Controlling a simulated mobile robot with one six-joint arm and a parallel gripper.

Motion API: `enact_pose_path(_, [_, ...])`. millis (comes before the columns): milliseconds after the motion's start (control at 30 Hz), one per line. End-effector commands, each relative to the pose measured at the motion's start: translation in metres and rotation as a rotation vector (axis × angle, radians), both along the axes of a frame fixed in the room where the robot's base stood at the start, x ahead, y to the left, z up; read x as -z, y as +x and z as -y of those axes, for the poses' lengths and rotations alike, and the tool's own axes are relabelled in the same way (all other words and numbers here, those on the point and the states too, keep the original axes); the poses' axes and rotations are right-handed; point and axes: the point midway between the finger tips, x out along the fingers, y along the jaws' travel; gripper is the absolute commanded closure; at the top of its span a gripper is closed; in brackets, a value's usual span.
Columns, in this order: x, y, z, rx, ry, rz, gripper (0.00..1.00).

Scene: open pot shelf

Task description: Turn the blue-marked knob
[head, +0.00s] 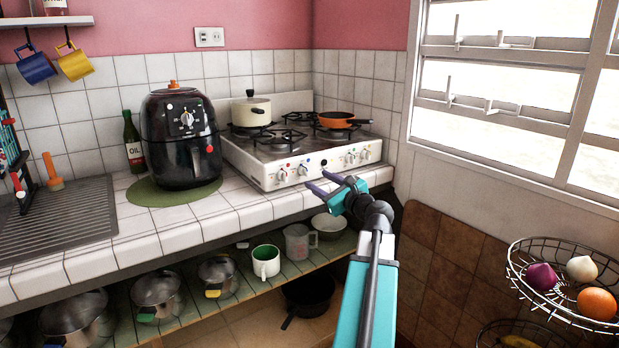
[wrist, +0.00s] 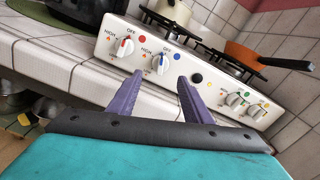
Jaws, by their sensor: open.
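The blue-marked knob (wrist: 160,63) is a white knob with a blue mark on the stove's white front panel, second from the left. In the head view it (head: 302,170) sits just left of the black round part of the panel. My gripper (head: 316,180) is open and empty in front of the panel. In the wrist view its two purple fingers (wrist: 160,77) point at the panel, with the blue-marked knob showing between and beyond their tips. I see no contact with the knob.
A red-marked knob (wrist: 125,47) is close on the left; green- and yellow-marked knobs (wrist: 234,98) are farther right. The stove (head: 262,182) holds a cream pot (head: 251,112) and an orange pan (head: 337,120). A black air fryer (head: 180,140) stands left. The tiled counter edge (head: 215,222) runs below.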

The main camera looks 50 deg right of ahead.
Motion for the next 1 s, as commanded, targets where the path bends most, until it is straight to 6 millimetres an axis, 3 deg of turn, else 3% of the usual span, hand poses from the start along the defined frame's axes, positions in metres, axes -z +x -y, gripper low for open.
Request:
enact_pose_path(500, [0.0,0.052,0.018,0.0,0.001,0.0,0.55])
enact_pose_path(967, [0.0,0.057,0.019,0.0,0.001,0.0,0.55])
enact_pose_path(1000, [0.0,0.057,0.019,0.0,0.001,0.0,0.62])
